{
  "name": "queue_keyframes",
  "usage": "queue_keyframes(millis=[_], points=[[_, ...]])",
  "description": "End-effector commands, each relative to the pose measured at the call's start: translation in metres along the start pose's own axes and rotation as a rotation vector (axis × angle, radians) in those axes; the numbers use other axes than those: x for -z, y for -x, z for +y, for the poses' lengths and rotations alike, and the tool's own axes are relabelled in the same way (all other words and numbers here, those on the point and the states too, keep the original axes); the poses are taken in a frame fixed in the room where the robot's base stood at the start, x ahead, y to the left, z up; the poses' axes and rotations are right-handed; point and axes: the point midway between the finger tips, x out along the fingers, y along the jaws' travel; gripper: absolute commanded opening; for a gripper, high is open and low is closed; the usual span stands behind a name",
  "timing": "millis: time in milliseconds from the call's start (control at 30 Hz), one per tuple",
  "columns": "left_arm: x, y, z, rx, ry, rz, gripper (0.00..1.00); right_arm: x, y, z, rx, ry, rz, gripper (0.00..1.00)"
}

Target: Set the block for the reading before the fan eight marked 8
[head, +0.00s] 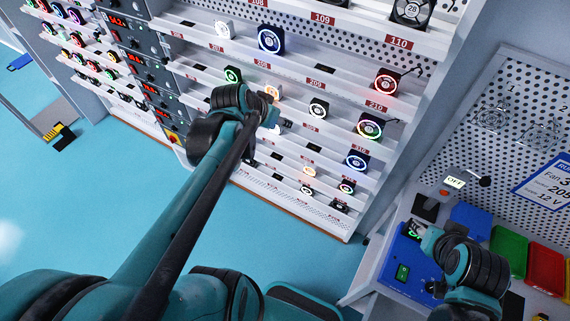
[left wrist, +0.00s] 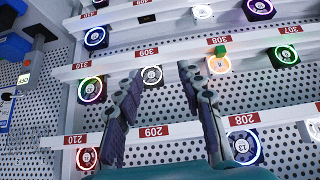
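Fans with lit rings stand on a tiered rack (head: 300,75); I cannot make out which is marked 8. In the left wrist view a small green block (left wrist: 220,50) sits against the edge of an orange-ringed fan (left wrist: 219,66). My left gripper (left wrist: 160,72) is open and empty, its fingers either side of a white-ringed fan (left wrist: 152,77) behind them; the block is outside them, to the right. In the head view the left gripper (head: 272,108) reaches to the middle tiers. My right gripper (head: 428,240) is at the blue tester (head: 398,262), by a green-lit item; its fingers are unclear.
Red shelf labels (head: 322,18) mark the tiers. An OFF sign (head: 454,182) and a blue reading panel (head: 545,185) are above.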

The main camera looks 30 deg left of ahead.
Motion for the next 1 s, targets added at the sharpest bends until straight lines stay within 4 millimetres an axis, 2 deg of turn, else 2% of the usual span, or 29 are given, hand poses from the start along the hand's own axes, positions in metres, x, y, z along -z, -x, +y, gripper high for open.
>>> queue_keyframes(millis=[33, 200, 400, 600, 1000], points=[[-0.013, 0.009, 0.02, -0.001, -0.005, -0.012, 0.39, 0.0, 0.0, 0.0, 0.0, 0.0, 0.0, 0.44], [-0.058, 0.033, 0.064, 0.019, 0.006, -0.042, 0.39, 0.0, 0.0, 0.0, 0.0, 0.0, 0.0, 0.44], [-0.099, 0.047, 0.088, 0.042, 0.017, -0.05, 0.39, 0.0, 0.0, 0.0, 0.0, 0.0, 0.0, 0.44], [-0.113, 0.051, 0.094, 0.053, 0.024, -0.049, 0.39, 0.0, 0.0, 0.0, 0.0, 0.0, 0.0, 0.44], [-0.114, 0.051, 0.094, 0.053, 0.026, -0.049, 0.39, 0.0, 0.0, 0.0, 0.0, 0.0, 0.0, 0.44]])
